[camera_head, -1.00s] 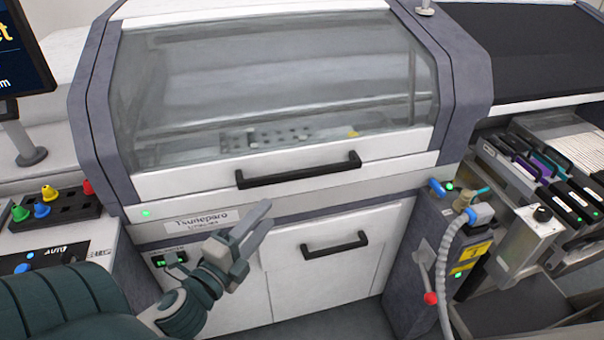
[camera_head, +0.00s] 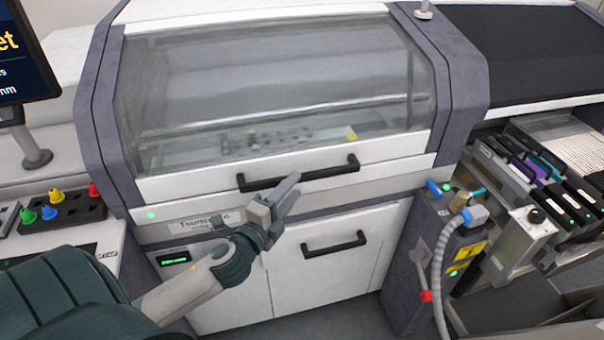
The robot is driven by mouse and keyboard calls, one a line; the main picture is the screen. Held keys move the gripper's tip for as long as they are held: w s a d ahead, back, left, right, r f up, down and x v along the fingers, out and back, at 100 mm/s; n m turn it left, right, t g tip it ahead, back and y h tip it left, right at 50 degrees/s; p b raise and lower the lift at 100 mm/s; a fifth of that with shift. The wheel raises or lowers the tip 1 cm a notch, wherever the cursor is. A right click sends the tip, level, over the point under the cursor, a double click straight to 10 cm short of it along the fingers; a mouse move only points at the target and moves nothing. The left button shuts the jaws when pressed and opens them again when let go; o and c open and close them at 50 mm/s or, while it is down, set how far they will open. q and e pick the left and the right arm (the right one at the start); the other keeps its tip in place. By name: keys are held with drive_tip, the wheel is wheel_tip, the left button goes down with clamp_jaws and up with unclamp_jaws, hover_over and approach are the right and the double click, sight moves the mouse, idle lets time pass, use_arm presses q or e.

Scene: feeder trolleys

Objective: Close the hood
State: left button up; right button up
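The hood (camera_head: 270,80) is a large clear window in a white and grey frame on the machine. It looks lowered, with its front edge down at the white body; I cannot tell whether a small gap is left. A black bar handle (camera_head: 330,173) runs along its lower edge. My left gripper (camera_head: 294,187) is just in front of and below the handle's middle, its fingers pointing up and right. It holds nothing that I can see. Its two fingers look close together, and contact with the handle is unclear. My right gripper is not in view.
A lower door with its own black handle (camera_head: 334,243) is below the hood. A grey unit (camera_head: 425,260) with a hose and red knob stands right of it. Feeders (camera_head: 540,170) are at the far right. A button box (camera_head: 65,210) and monitor (camera_head: 22,55) are at left.

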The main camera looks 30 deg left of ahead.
sight(302, 181)
use_arm(q)
drive_tip(key=shift+w+a+p, duration=0.2)
drive_tip(key=shift+w+p, duration=0.35)
drive_tip(key=shift+w, duration=2.05)
drive_tip(key=shift+c, duration=0.6)
clamp_jaws()
